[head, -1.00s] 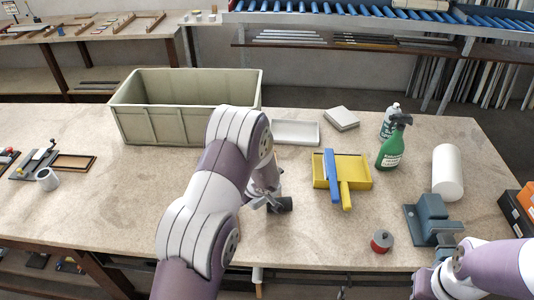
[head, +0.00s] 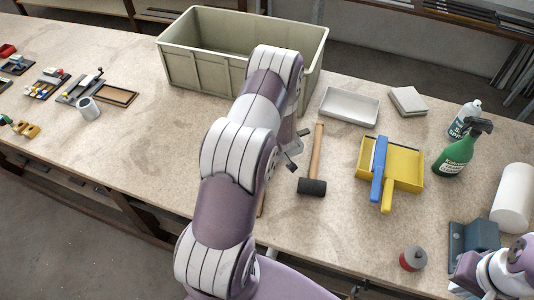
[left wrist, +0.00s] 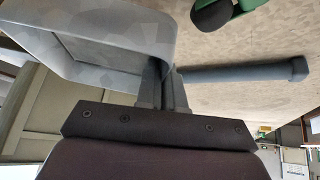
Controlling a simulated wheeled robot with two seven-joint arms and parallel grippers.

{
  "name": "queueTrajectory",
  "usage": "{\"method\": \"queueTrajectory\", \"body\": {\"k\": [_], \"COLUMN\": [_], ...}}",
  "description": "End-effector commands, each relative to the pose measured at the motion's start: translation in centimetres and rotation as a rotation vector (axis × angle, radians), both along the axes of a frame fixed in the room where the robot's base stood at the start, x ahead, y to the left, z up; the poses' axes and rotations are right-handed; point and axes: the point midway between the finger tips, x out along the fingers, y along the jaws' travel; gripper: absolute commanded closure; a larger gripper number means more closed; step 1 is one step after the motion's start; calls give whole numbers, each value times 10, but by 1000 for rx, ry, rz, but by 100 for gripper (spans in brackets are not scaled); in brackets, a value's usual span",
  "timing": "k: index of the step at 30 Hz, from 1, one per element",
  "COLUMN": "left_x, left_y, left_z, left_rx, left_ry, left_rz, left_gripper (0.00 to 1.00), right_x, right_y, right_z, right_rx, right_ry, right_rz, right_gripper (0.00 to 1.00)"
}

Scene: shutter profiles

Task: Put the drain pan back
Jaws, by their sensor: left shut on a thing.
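In the left wrist view a grey, open pan (left wrist: 150,38) fills the upper left, its rim beside my left fingers. I take it to be the drain pan. My left gripper (left wrist: 170,88) is shut at the pan's near corner. A grey rod (left wrist: 240,74) with a thicker end runs right from the fingers; I cannot tell whether it belongs to the pan. In the head view my left forearm hides most of this. A white shallow tray (head: 349,106) lies right of the crate. My right gripper is at the lower right edge; its fingers do not show clearly.
A large grey-green crate (head: 210,68) stands at the back. A mallet (head: 312,187) lies right of my left arm. Beyond it are a yellow dustpan (head: 405,165) with a blue brush (head: 378,170) and a green spray bottle (head: 455,158).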

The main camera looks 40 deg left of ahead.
Motion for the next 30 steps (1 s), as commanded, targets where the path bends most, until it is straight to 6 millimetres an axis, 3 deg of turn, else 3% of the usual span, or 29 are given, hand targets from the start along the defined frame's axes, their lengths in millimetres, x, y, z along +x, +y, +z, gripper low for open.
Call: {"method": "queueTrajectory", "body": {"k": [7,18,19,21,30], "left_x": [-2,-1,-1,-1,-1], "left_y": [1,1,1,1,1], "left_z": [-37,-45,-44,-44,-40], "left_rx": [0,0,1,0,1], "left_ry": [2,0,1,1,1], "left_rz": [0,-1,-2,-2,-2], "left_gripper": [100,100,83,67,67], "right_x": [0,0,0,0,0], "right_y": [0,0,0,0,0], "right_z": [10,4,6,6,9], "right_rx": [0,0,0,0,0], "right_ry": [0,0,0,0,0], "right_rz": [0,0,0,0,0], "right_gripper": [100,100,100,100,100]}}
